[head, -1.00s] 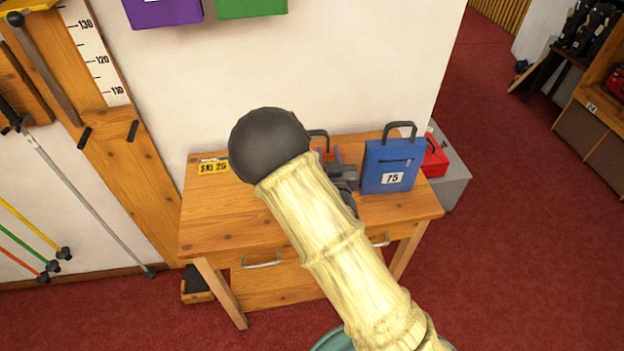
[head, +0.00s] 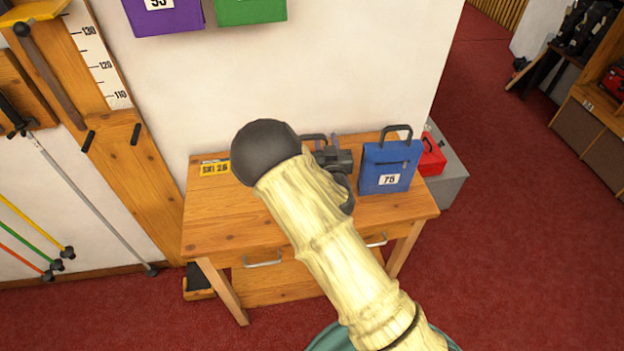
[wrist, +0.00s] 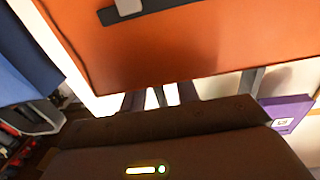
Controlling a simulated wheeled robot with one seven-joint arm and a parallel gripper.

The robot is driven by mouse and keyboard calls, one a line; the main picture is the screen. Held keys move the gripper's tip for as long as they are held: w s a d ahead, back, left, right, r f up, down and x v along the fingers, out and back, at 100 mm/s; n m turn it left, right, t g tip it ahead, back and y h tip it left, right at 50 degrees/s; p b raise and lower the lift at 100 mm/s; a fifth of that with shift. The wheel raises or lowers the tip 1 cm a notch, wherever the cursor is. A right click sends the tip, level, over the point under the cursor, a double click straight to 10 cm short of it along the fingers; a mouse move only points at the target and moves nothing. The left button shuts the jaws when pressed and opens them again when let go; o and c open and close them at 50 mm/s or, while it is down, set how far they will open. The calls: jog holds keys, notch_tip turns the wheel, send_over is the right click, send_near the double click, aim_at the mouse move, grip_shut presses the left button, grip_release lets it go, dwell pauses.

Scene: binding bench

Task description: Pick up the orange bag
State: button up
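The orange bag (wrist: 200,45) fills the upper part of the wrist view, with a dark strip and a pale tag near its top edge. In the head view my arm hides its body; only a grey handle (head: 313,137) shows behind my arm. My gripper (wrist: 160,98) is at the bag, its two fingers apart with a pale gap between them. The bag's edge covers the fingertips, so I cannot tell whether they surround the handle. In the head view my gripper (head: 334,143) is mostly behind my own wrist.
A blue bag (head: 388,165) marked 75 stands close to the right on the wooden table (head: 225,225). A yellow sign (head: 214,168) is at the table's back left. Purple (head: 165,17) and green (head: 250,9) bags are up on the wall. A red box (head: 432,155) is behind the blue bag.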

jog(key=shift+a, duration=0.1)
jog(key=shift+c, duration=0.2)
grip_shut()
jog(key=shift+w, duration=0.1)
dwell(1.4)
